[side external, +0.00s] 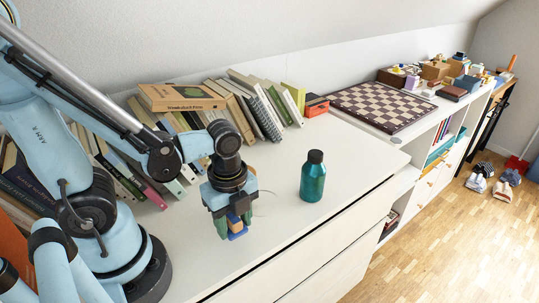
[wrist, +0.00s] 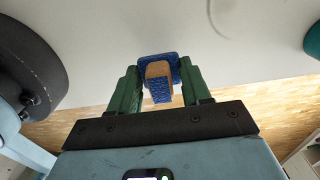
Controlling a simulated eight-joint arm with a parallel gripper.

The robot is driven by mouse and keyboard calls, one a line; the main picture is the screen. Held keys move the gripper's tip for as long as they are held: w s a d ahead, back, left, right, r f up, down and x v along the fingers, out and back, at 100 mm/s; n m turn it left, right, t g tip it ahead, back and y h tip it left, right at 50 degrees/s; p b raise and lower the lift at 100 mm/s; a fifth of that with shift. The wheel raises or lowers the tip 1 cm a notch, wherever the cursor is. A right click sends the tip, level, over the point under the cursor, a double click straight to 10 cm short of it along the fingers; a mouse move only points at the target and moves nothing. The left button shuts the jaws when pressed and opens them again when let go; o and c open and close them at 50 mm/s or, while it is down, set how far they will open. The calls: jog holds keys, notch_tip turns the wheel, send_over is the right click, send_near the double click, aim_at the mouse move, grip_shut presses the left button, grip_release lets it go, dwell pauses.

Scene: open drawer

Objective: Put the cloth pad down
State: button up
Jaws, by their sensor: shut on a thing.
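The cloth pad (wrist: 161,90) is a small blue pad with a brown part, held between the two green fingers of my gripper (wrist: 160,85) in the wrist view. In the side external view my gripper (side external: 235,222) points down over the white cabinet top, left of the green bottle. The blue pad (side external: 237,235) shows at its fingertips, partly hidden by the fingers. I cannot tell whether the pad touches the surface.
A dark green bottle (side external: 313,177) with a black cap stands upright to the right of my gripper. A row of leaning books (side external: 245,107) lines the wall behind. A chessboard (side external: 381,106) lies farther right. The white top (side external: 275,215) between gripper and bottle is clear; its front edge is near.

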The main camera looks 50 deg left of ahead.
aim_at(233, 217)
jog(key=shift+f, duration=1.05)
jog(key=o, duration=1.2)
jog(key=shift+f, duration=0.15)
jog(key=shift+r, duration=6.1)
jog(key=shift+w+a+n+t, duration=0.15)
jog(key=shift+w+n+t, duration=0.35)
jog(key=shift+n, duration=0.6)
jog(key=w+a+n+t, duration=0.1)
jog(key=w+n+t, duration=0.1)
jog(key=n, duration=0.3)
jog(key=w+a+r+n+t, duration=0.1)
jog(key=w+n+t, duration=0.1)
jog(key=n, duration=0.3)
jog(key=w+n+t, duration=0.2)
jog(key=n, duration=0.3)
jog(key=shift+w+a+r+n, duration=0.25)
jog(key=shift+a+r+n, duration=0.05)
jog(key=shift+a+n, duration=0.1)
